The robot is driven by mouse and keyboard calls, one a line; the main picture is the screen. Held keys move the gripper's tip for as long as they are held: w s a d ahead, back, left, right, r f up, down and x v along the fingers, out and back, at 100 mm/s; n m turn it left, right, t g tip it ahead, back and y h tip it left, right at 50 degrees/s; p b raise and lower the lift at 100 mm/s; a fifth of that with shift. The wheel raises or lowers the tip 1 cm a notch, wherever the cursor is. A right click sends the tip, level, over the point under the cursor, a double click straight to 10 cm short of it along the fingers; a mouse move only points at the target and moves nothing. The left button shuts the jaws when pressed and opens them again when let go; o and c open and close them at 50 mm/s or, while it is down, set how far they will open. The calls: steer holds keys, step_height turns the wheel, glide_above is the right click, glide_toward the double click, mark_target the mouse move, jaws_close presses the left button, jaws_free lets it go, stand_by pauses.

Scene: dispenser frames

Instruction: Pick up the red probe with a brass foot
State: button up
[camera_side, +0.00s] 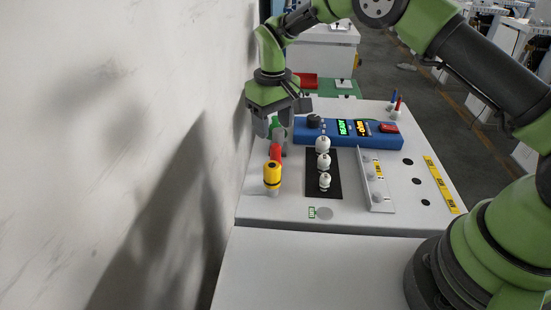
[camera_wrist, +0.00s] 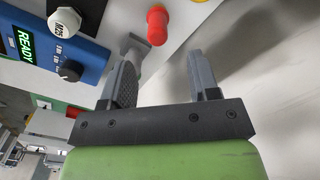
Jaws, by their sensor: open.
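A thicker red-topped piece (camera_side: 276,153) stands near my gripper, behind a yellow-topped one (camera_side: 272,174). In the wrist view the red-topped piece (camera_wrist: 157,26) lies beyond the open fingers (camera_wrist: 160,65), apart from them.
A blue READY box (camera_side: 345,133) spans the table behind a black strip (camera_side: 335,180) with several white knobs. A metal bracket (camera_side: 374,180) is to the right. A green-topped piece (camera_side: 275,124) stands by my gripper. A wall (camera_side: 140,150) closes the left side; the front (camera_side: 320,265) is bare.

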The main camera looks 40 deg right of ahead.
mark_target(276, 145)
steer(key=f, duration=0.7)
steer(key=shift+s+d+f, duration=0.15)
steer(key=shift+s, duration=0.05)
steer(key=c, duration=1)
